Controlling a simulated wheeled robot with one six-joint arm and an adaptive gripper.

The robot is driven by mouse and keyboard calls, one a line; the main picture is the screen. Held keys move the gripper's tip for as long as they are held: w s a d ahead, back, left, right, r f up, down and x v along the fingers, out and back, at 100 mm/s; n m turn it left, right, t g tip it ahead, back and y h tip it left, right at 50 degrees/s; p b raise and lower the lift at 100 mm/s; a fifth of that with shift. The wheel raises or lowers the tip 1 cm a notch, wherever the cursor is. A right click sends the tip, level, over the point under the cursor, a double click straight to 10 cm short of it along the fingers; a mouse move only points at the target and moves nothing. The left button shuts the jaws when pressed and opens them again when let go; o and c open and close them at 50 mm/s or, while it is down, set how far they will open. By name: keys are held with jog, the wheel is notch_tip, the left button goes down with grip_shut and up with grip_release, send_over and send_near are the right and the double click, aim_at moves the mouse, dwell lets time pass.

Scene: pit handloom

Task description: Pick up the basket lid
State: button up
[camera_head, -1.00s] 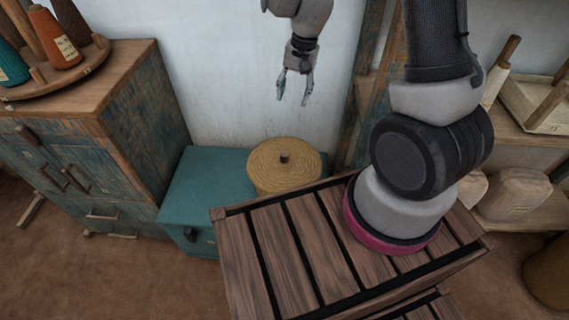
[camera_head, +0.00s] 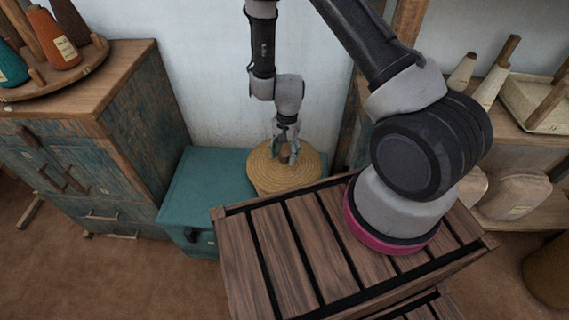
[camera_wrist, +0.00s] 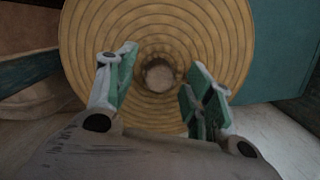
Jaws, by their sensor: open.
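The basket lid (camera_head: 268,172) is round, woven and straw-coloured, lying flat on top of its basket on the teal chest. My gripper (camera_head: 286,158) is over the middle of the lid, pointing down, and hides the lid's knob in the head view. In the wrist view the lid (camera_wrist: 205,30) fills the upper middle with its coiled rings. Its small round knob (camera_wrist: 159,76) shows between the two fingers. My gripper (camera_wrist: 160,92) is open there, one finger on each side of the knob, apart from it. I cannot tell whether the fingertips touch the lid.
The teal chest (camera_head: 190,191) stands against the white wall. A worn wooden cabinet (camera_head: 140,110) with a cone rack (camera_head: 85,70) is at left. A slatted wooden crate (camera_head: 270,240) lies in front. Shelves (camera_head: 540,150) are at right.

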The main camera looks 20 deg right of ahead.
jog(key=shift+f, duration=0.45)
jog(key=shift+c, duration=0.3)
jog(key=c, duration=1.1)
jog(key=shift+r, duration=0.15)
